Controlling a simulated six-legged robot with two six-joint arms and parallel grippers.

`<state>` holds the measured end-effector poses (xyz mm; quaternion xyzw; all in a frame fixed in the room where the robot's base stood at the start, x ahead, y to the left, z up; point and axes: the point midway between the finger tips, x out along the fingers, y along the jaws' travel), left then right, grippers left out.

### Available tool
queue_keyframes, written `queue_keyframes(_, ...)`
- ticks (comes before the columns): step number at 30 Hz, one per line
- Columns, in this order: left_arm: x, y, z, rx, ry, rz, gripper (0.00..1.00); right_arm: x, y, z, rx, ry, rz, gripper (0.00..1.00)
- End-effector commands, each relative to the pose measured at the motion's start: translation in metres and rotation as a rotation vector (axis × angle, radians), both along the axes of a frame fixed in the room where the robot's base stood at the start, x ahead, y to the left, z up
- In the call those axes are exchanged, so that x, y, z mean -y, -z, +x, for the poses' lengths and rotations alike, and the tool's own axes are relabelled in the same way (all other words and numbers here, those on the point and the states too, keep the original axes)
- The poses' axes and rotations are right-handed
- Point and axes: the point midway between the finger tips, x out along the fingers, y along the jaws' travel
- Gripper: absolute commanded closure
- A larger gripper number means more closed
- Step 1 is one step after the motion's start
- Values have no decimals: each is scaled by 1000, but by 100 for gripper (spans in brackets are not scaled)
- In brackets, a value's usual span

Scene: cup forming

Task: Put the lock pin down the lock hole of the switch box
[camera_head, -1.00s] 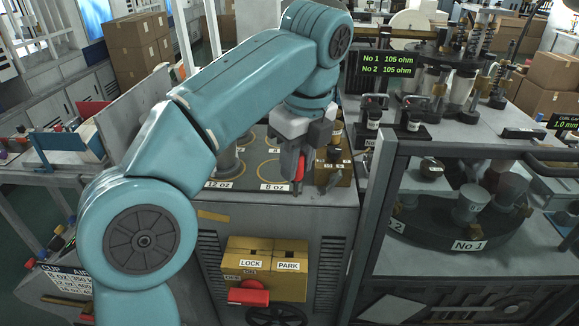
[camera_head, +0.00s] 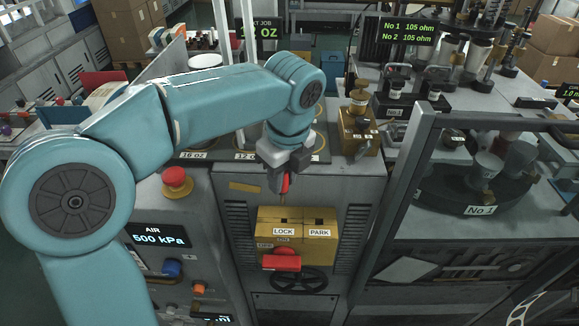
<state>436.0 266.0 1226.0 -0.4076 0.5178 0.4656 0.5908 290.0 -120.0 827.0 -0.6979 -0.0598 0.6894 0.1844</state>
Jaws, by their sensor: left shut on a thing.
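The yellow switch box (camera_head: 297,240) sits on the front of the grey machine, with a LOCK label on its left part and a PARK label on its right. A red handle (camera_head: 283,263) sticks out low on its front. My left gripper (camera_head: 281,187) points down above the LOCK side of the box, in front of the machine's top edge. It is shut on the lock pin (camera_head: 286,183), of which a red part shows between the fingers. The pin's lower end is too small to make out clearly. It looks apart from the box. My right gripper is not in view.
A black handwheel (camera_head: 299,281) sits below the box. A red mushroom button (camera_head: 175,177) and an AIR display (camera_head: 160,238) are to the left. A brass-coloured block (camera_head: 358,135) stands on the machine top. A grey frame post (camera_head: 408,180) rises to the right.

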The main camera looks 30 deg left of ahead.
Motion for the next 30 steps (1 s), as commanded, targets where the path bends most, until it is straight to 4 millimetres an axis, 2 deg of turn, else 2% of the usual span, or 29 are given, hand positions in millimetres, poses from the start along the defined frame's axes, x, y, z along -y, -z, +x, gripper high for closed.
queue_keyframes(30, -1, 50, 0, -1, -1, -1, 100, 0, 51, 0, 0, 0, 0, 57)
